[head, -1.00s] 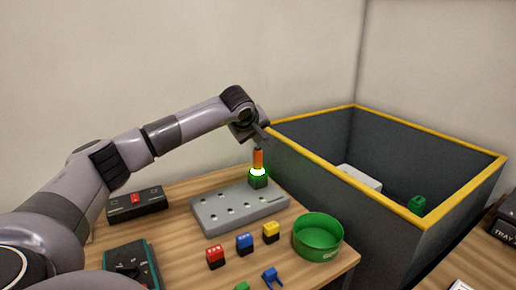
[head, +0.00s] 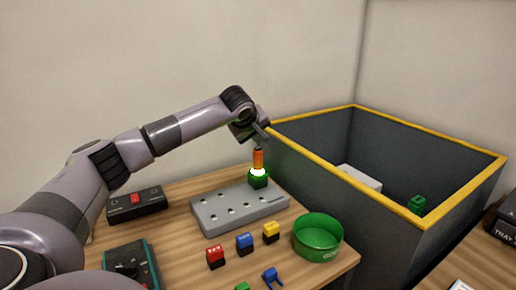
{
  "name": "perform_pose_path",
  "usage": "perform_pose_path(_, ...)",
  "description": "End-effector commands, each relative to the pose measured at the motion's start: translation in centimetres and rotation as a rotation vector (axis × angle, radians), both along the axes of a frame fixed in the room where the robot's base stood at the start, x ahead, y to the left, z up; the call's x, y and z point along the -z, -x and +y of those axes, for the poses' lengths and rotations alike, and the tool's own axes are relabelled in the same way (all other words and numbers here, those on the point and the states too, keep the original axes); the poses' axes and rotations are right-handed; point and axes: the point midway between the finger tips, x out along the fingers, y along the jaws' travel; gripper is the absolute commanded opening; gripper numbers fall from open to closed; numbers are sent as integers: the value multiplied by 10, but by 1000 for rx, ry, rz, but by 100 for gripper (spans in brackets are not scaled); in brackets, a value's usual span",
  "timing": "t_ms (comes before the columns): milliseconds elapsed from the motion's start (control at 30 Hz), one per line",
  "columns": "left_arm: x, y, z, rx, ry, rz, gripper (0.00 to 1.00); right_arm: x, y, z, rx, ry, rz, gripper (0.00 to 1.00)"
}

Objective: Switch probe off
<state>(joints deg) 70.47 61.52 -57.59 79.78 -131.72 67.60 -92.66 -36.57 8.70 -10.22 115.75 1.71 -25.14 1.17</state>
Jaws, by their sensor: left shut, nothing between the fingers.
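An upright orange probe (head: 258,160) with a dark tip stands at the back right corner of a grey panel with holes (head: 238,208). A bright white glow shows at its lower end, above a green block (head: 258,182). My left gripper (head: 264,136) is shut and empty, just above the probe's tip. I cannot tell whether it touches the tip. My right gripper is not in view.
Red (head: 215,256), blue (head: 245,243) and yellow (head: 271,232) blocks stand before the panel, beside a green round bowl (head: 318,237). Dark devices (head: 137,205) lie left. A yellow-rimmed grey bin (head: 420,150) stands right, holding a green block (head: 418,203).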

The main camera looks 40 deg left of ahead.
Motion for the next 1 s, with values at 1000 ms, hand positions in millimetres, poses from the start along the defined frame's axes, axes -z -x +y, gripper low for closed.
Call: perform_pose_path(1000,10,0,0,0,0,0,0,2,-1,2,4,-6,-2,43)
